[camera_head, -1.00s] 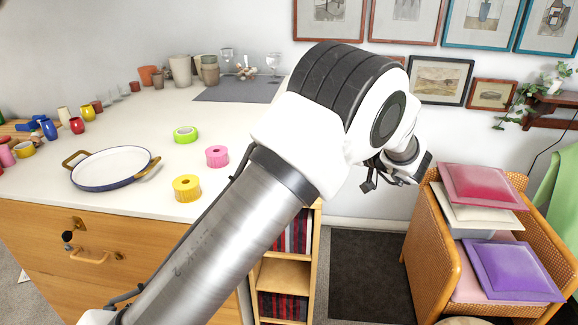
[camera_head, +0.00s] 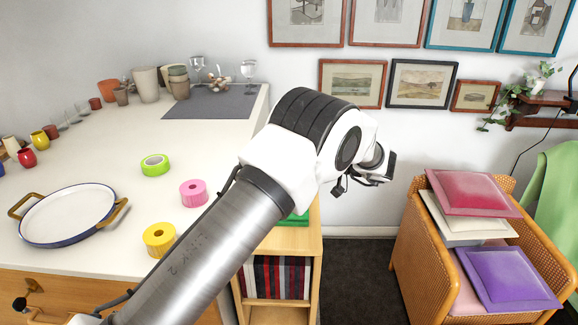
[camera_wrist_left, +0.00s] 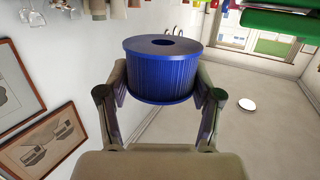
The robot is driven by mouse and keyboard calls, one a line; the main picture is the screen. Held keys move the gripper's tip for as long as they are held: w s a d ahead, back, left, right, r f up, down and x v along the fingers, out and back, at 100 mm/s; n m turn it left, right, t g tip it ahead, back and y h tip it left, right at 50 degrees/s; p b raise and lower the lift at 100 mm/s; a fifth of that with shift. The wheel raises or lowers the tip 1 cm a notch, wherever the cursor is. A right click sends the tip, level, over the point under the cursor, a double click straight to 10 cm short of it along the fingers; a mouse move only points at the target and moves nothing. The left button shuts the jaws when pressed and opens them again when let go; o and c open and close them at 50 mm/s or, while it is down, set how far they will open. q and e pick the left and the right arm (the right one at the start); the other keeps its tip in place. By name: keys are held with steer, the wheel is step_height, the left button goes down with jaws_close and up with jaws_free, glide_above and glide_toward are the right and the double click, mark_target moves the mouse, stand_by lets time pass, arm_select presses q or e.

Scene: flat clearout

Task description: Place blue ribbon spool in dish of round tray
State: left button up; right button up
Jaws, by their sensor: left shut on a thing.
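The blue ribbon spool (camera_wrist_left: 160,75) shows in the left wrist view, between the two fingers of my left gripper (camera_wrist_left: 160,98), which is shut on it. In the head view my left gripper (camera_head: 364,177) is off to the right of the white counter, in front of the wall; the spool cannot be made out there. The round tray (camera_head: 67,213), white inside with a blue rim and two wooden handles, lies at the left of the counter, and its dish looks empty. My left gripper is well to the right of it. My right gripper is not in view.
Green (camera_head: 156,171), pink (camera_head: 194,202) and yellow (camera_head: 160,249) spools stand on the counter right of the tray. Pots (camera_head: 146,85) and glasses stand at the back by a grey mat (camera_head: 210,104). A wicker chair (camera_head: 405,232) with cushions stands at the right.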

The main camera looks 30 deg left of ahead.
arm_select(q)
steer(key=f, duration=0.2)
steer(key=a+f+p, duration=0.1)
steer(key=f, duration=0.1)
steer(key=shift+w+f, duration=0.2)
steer(key=shift+s+d, duration=0.15)
steer(key=shift+d, duration=0.15)
steer(key=o, duration=1)
steer(key=shift+o, duration=0.7)
steer(key=shift+a+f, duration=0.15)
